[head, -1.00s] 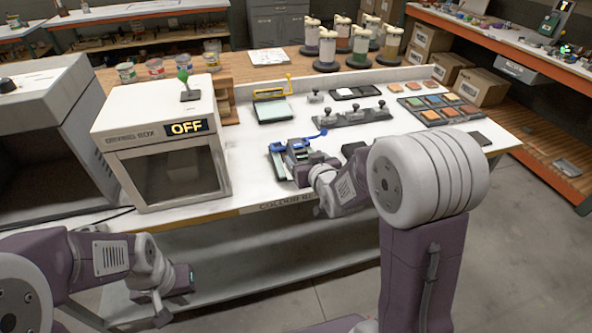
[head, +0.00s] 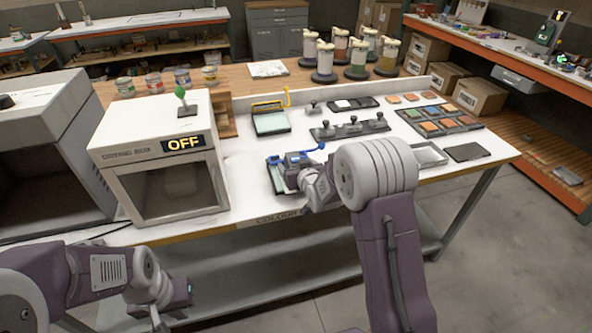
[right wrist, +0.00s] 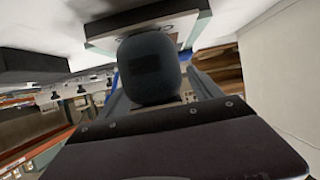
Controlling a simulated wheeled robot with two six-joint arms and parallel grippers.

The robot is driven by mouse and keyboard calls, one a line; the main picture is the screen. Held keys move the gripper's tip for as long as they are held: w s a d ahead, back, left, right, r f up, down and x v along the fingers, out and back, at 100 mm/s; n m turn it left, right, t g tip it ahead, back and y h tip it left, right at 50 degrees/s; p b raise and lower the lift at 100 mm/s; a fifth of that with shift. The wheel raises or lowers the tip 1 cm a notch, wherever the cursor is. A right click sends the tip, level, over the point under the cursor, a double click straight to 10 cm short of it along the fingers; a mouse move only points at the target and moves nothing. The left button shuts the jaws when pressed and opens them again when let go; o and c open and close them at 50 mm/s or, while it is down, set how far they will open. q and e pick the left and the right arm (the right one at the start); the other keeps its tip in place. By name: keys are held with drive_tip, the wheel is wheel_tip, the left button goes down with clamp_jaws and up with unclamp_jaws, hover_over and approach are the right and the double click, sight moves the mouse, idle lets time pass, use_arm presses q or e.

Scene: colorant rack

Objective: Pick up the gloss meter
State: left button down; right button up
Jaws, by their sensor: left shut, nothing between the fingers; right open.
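My right gripper (head: 284,168) is open on the bench, low over a pale plate with a blue handle (head: 314,149). The right wrist view shows a dark, rounded block (right wrist: 150,70), which I take for the gloss meter, between its spread fingers. I cannot tell if they touch it. A plate with a teal edge (right wrist: 135,35) lies just beyond the block. In the head view the block is mostly hidden by my gripper and arm. My left gripper (head: 160,318) is shut and empty, low in front of the bench.
A white booth (head: 155,140) marked OFF stands left of my right gripper. Behind are a yellow-handled plate (head: 271,122) and a dark knob holder (head: 350,130). To the right lie a grey tray (head: 430,154), a dark pad (head: 467,152) and a colour-chip tray (head: 440,121).

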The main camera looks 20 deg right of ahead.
drive_tip(key=c, duration=0.5)
drive_tip(key=shift+r, duration=0.15)
clamp_jaws()
wheel_tip(320, 180, up, 4)
drive_tip(key=shift+d+r, duration=0.15)
drive_tip(key=shift+r, duration=0.1)
drive_tip(key=w+d+r+p, duration=0.1)
drive_tip(key=d+r+p, duration=0.2)
drive_tip(key=d+r, duration=0.3)
drive_tip(key=shift+w+d+r+p, duration=0.2)
drive_tip(key=shift+w+d+p, duration=0.1)
drive_tip(key=shift+d, duration=2.4)
